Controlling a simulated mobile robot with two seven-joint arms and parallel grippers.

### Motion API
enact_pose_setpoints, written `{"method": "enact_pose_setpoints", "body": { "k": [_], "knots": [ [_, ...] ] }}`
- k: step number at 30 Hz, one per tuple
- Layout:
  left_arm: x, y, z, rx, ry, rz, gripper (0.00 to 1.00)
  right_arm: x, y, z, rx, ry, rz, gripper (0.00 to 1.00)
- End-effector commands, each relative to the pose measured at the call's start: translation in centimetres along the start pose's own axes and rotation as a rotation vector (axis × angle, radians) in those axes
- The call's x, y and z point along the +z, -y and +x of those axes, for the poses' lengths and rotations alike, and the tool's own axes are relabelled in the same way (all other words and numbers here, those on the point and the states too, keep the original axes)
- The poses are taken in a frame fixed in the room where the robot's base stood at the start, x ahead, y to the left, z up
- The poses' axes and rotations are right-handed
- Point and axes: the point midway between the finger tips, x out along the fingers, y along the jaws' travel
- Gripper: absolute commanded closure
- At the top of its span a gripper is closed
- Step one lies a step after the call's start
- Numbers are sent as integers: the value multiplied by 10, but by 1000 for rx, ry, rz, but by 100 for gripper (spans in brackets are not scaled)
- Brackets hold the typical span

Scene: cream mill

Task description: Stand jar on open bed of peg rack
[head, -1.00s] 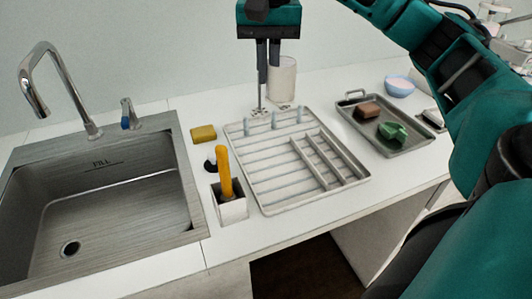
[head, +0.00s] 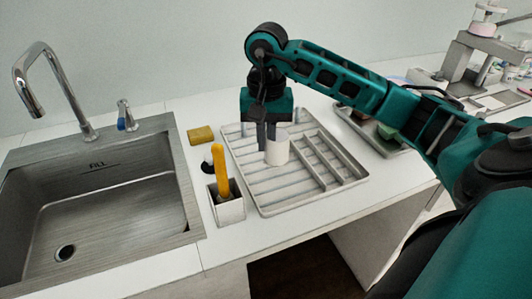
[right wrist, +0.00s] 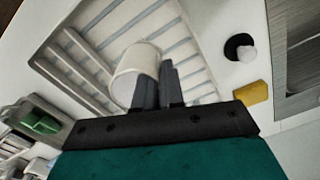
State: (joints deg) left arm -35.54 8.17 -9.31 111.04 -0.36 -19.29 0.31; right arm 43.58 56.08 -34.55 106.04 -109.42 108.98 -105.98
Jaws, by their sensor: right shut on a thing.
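The white jar (head: 278,149) is upright at the open slatted part of the peg rack (head: 268,203), left of the divided section. I cannot tell whether its base touches the slats. My right gripper (head: 267,137) is shut on the jar's left side wall in the head view, its arm reaching in from the right. In the right wrist view the jar (right wrist: 135,72) shows beside the two dark fingers (right wrist: 157,88), over the rack's slats (right wrist: 180,50). My left gripper is not in view.
A steel sink (head: 95,215) lies to the left. A yellow sponge (head: 201,135) and a white holder (head: 228,208) with a yellow-handled brush (head: 220,170) stand between sink and rack. A metal tray (head: 372,138) is to the right, partly behind my arm.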

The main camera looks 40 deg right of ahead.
Motion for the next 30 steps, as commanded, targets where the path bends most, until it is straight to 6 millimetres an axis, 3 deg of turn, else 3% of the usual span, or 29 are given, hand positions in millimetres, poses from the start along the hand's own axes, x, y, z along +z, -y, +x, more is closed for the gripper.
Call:
{"method": "enact_pose_setpoints", "body": {
  "k": [10,21,22,30],
  "knots": [
    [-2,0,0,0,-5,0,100,0,-1,38,2,3,0,100],
    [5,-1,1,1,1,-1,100,-1,0,44,0,-1,-1,100],
    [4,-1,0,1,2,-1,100,0,0,43,0,-1,-1,90],
    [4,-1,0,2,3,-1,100,0,0,42,0,0,-1,66]
  ]
}}
